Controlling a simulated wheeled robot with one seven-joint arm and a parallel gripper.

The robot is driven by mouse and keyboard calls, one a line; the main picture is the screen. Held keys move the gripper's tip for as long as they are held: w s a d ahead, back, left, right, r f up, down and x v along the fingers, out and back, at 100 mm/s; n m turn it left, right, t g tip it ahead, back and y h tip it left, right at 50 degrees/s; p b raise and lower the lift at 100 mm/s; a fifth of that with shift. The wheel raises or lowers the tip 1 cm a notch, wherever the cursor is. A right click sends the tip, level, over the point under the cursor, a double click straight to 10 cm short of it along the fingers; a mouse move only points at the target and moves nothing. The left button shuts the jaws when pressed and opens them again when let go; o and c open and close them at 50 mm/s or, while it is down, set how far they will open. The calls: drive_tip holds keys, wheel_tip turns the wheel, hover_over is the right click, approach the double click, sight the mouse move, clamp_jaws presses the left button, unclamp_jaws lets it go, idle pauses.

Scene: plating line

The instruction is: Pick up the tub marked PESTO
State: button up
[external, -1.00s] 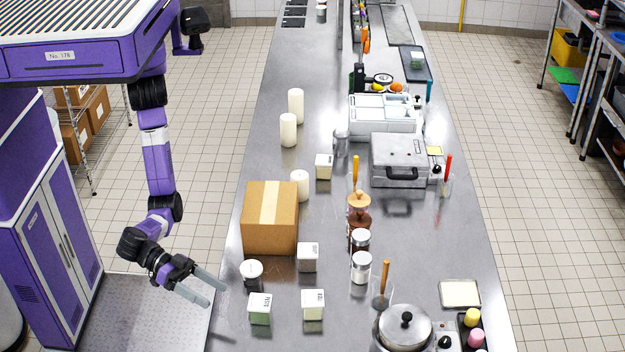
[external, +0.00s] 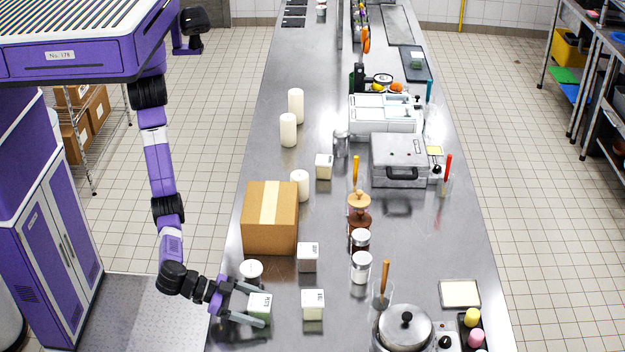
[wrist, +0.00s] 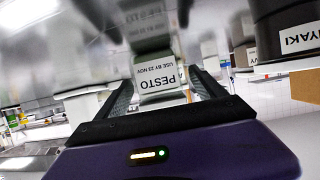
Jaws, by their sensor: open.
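The PESTO tub (external: 260,308) is a small squarish tub with a white lid and pale green contents, standing on the steel counter near its left edge. In the wrist view the PESTO tub (wrist: 157,78) shows its label, tilted in the picture, between my two fingers. My gripper (external: 258,304) is open, with one finger on the far side of the tub and one on the near side. The wrist view also shows my gripper (wrist: 160,90) spread around the tub. I cannot tell whether either finger touches it.
A jar with a white lid (external: 251,270) stands just behind the tub, close to my far finger. Similar tubs stand right (external: 313,305) and behind right (external: 308,257). A cardboard box (external: 270,218) stands further back. A lidded pot (external: 405,328) is at the front right.

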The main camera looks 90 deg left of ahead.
sight(271, 311)
drive_tip(key=shift+p+x, duration=0.35)
drive_tip(key=shift+x, duration=1.6)
drive_tip(key=c, duration=1.6)
drive_tip(key=shift+c, duration=0.2)
drive_tip(key=shift+r, duration=0.2)
